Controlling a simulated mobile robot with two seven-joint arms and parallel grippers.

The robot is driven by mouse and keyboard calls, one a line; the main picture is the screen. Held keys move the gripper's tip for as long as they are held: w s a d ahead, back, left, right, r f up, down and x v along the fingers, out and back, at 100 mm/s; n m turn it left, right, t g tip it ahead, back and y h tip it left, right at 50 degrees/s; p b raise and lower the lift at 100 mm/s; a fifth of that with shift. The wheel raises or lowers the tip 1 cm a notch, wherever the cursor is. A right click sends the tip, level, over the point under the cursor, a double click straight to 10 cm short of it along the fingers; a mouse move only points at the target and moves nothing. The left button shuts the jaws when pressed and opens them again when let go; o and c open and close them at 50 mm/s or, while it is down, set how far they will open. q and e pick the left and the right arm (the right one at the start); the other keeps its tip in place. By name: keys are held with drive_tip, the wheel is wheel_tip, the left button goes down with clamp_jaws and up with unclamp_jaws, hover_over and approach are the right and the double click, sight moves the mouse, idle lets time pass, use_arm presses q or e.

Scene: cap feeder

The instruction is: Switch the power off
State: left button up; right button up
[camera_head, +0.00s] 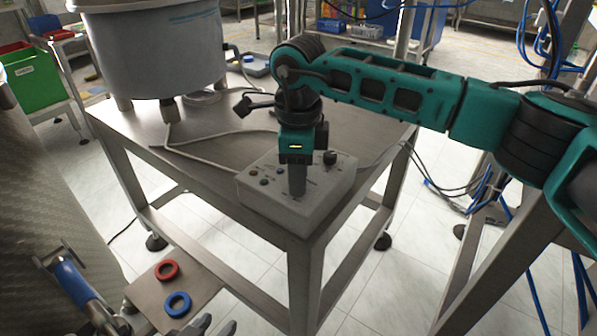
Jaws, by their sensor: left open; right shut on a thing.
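The control box (265,208) is a pale grey box on the near corner of the metal table. Small coloured buttons (264,182) sit on the left of its top and a black knob (330,157) at its back right. My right gripper (297,190) reaches down from above to the middle of the box's top. It is shut on a control there, which the fingers hide. I cannot tell the power switch or its position. My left gripper (213,327) shows only as grey fingertips at the bottom edge, open, well below and left of the box.
The metal table (215,143) also bears a large grey bowl (150,55) at the back left and loose cables. A red ring (167,270) and a blue ring (177,304) lie on a small plate (145,294) at lower left. A blue handle (73,282) stands beside it.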

drive_tip(key=o, duration=1.1)
drive_tip(key=shift+c, duration=0.2)
wheel_tip(320, 180, up, 13)
drive_tip(key=p, duration=0.2)
